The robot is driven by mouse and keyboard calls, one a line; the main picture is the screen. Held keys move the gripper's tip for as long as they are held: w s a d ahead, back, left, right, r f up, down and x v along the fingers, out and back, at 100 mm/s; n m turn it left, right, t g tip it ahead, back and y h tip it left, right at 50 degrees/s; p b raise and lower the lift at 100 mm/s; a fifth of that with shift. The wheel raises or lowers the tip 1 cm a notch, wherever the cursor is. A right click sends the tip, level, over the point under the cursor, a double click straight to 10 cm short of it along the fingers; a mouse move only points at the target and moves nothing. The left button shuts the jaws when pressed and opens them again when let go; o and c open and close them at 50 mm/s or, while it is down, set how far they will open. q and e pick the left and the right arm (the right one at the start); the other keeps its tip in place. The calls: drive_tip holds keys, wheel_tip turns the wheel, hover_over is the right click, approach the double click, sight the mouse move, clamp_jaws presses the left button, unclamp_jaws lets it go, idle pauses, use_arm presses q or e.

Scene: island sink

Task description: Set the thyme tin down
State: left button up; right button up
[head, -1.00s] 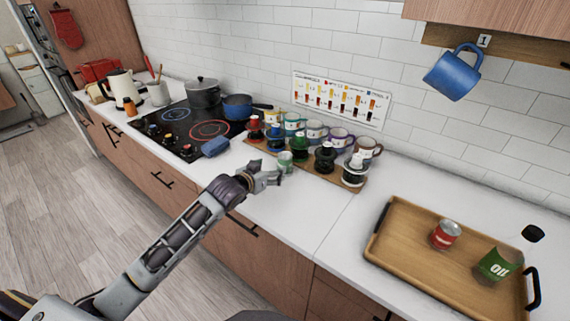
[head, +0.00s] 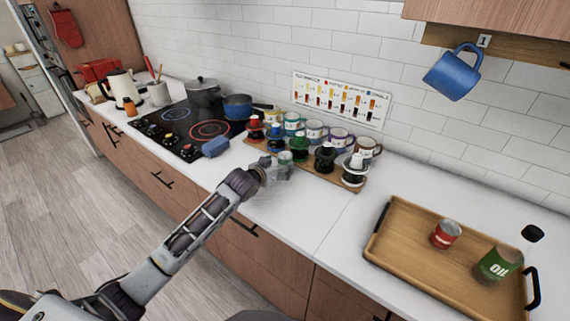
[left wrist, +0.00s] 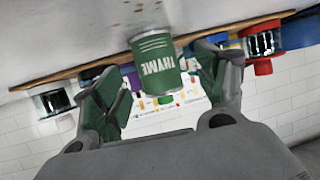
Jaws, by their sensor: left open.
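In the head view my left gripper (head: 278,172) is blurred, in front of the coffee-dripper row, and the tin is mostly hidden there. My right gripper is not in view.
A wooden board with several drippers (head: 300,147) and mugs (head: 340,138) stands just behind. The stove (head: 190,130) lies to the left. A wooden tray (head: 410,255) with a red can (head: 445,234) and an oil bottle (head: 498,263) stands right. The counter between is clear.

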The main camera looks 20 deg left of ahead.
sight(282, 164)
use_arm(q)
drive_tip(key=shift+w+d+f, duration=0.1)
drive_tip(key=shift+w, duration=0.25)
drive_tip(key=shift+x, duration=1.95)
drive_tip(key=shift+w+d, duration=0.15)
drive_tip(key=shift+w, duration=0.1)
drive_tip(key=shift+c, duration=0.5)
drive_tip(key=c, duration=1.1)
drive_tip(key=shift+c, duration=0.2)
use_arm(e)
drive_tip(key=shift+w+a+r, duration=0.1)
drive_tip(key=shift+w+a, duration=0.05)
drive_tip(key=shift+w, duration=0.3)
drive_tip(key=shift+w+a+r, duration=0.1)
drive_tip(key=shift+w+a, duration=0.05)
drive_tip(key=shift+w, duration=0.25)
